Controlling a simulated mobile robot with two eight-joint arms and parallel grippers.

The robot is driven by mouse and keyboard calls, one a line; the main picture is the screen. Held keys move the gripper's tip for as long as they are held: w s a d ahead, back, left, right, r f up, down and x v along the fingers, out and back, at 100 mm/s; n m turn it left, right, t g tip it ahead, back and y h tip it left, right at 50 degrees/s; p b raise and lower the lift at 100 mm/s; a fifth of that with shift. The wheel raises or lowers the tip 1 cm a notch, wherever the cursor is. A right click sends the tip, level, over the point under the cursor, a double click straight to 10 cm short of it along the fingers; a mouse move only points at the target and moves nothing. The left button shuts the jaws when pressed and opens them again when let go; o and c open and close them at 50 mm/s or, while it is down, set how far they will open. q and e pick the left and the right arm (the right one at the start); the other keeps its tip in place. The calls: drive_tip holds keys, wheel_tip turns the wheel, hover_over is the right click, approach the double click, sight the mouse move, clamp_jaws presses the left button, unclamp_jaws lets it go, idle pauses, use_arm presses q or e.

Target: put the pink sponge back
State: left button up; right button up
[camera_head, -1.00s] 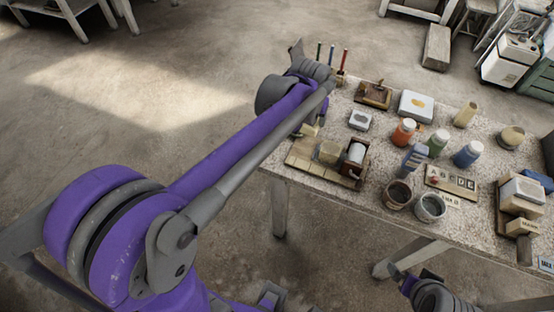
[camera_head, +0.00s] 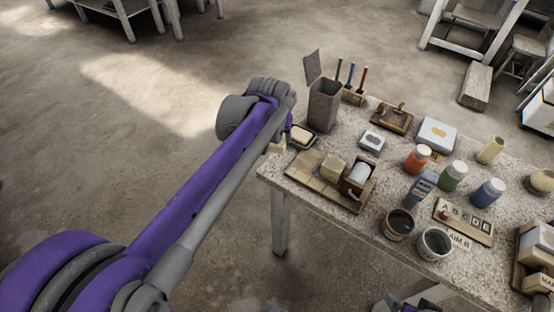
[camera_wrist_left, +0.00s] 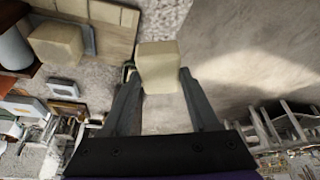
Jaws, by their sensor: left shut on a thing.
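My left gripper is at the table's left edge in the head view, its jaws mostly hidden by my arm. In the left wrist view the left gripper (camera_wrist_left: 158,88) is shut on a pale cream block (camera_wrist_left: 159,62); the block also shows in the head view (camera_head: 276,147). It looks cream, not clearly pink. A similar cream block (camera_head: 333,165) stands on a wooden tray (camera_head: 309,169); this block also shows in the wrist view (camera_wrist_left: 55,45). A green dish (camera_head: 312,145) with a pale, slightly pinkish piece (camera_head: 302,134) lies beside my gripper. My right gripper is barely in view at the bottom edge.
A grey bin (camera_head: 324,107) with its lid up stands behind the dish, beside upright coloured sticks (camera_head: 352,84). A dark holder with a white roll (camera_head: 359,175), paint jars (camera_head: 417,158), cups (camera_head: 398,224) and a letter board (camera_head: 463,222) crowd the table. Floor left of the table is clear.

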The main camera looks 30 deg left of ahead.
use_arm(q)
wheel_tip(320, 180, down, 7)
drive_tip(key=shift+f+b, duration=0.15)
drive_tip(key=shift+b, duration=0.25)
drive_tip(key=shift+f+b, duration=0.35)
drive_tip(key=shift+f, duration=0.2)
drive_tip(key=shift+f, duration=0.1)
drive_tip(key=o, duration=1.2)
